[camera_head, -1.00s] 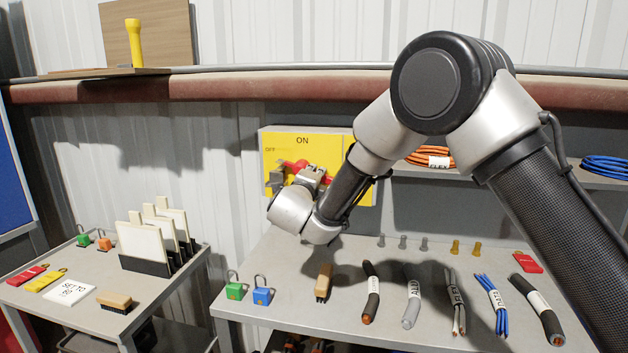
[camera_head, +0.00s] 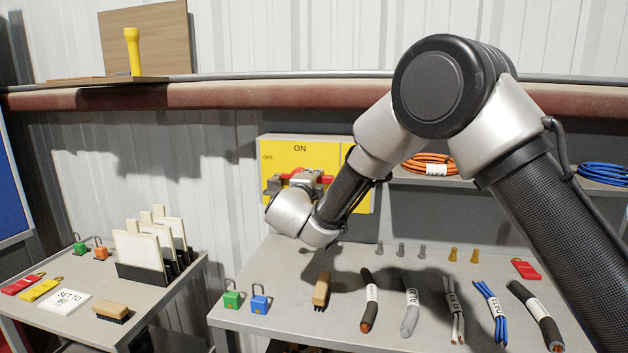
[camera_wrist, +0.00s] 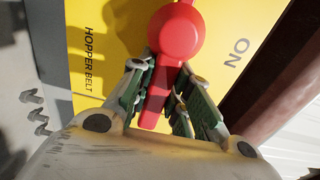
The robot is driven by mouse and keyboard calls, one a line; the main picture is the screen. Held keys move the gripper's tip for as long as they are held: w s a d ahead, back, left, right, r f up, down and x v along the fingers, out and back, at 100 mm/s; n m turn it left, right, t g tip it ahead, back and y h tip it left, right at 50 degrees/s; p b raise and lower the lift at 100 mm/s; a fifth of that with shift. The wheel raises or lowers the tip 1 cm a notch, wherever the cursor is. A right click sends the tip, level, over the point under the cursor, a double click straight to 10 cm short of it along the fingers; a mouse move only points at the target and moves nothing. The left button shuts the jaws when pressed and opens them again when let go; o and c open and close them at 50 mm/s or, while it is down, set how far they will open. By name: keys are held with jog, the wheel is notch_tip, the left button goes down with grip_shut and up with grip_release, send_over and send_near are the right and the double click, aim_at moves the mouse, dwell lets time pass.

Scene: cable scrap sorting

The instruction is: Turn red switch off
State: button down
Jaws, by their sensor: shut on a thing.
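The red switch (camera_head: 327,179) is on the front of a yellow box (camera_head: 345,150) above the back of the table. The box reads ON at the top and OFF at the left. In the wrist view, the switch's round red hub (camera_wrist: 173,36) has a red handle running down between my fingers. My gripper (camera_wrist: 160,88) is shut on that handle. In the head view my gripper (camera_head: 292,183) comes at the switch from the left and front and hides part of it. The handle looks roughly level there, pointing left toward OFF.
The table (camera_head: 300,322) below holds several cable pieces, a brush (camera_head: 321,289), a green padlock (camera_head: 231,299) and a blue padlock (camera_head: 259,304). A shelf with an orange cable coil (camera_head: 430,162) is right of the box. A side table (camera_head: 60,325) stands left.

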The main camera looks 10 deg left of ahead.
jog(key=shift+s+a+r, duration=0.1)
jog(key=shift+a+r, duration=0.15)
jog(key=shift+a, duration=0.2)
jog(key=c, duration=1.5)
grip_release()
jog(key=shift+o, duration=0.9)
jog(key=shift+a+f, duration=0.1)
jog(key=shift+a, duration=0.05)
jog(key=shift+s+f, duration=0.1)
jog(key=shift+s, duration=0.1)
jog(key=s, duration=1.1)
jog(key=shift+s+a, duration=0.15)
jog(key=shift+s, duration=0.1)
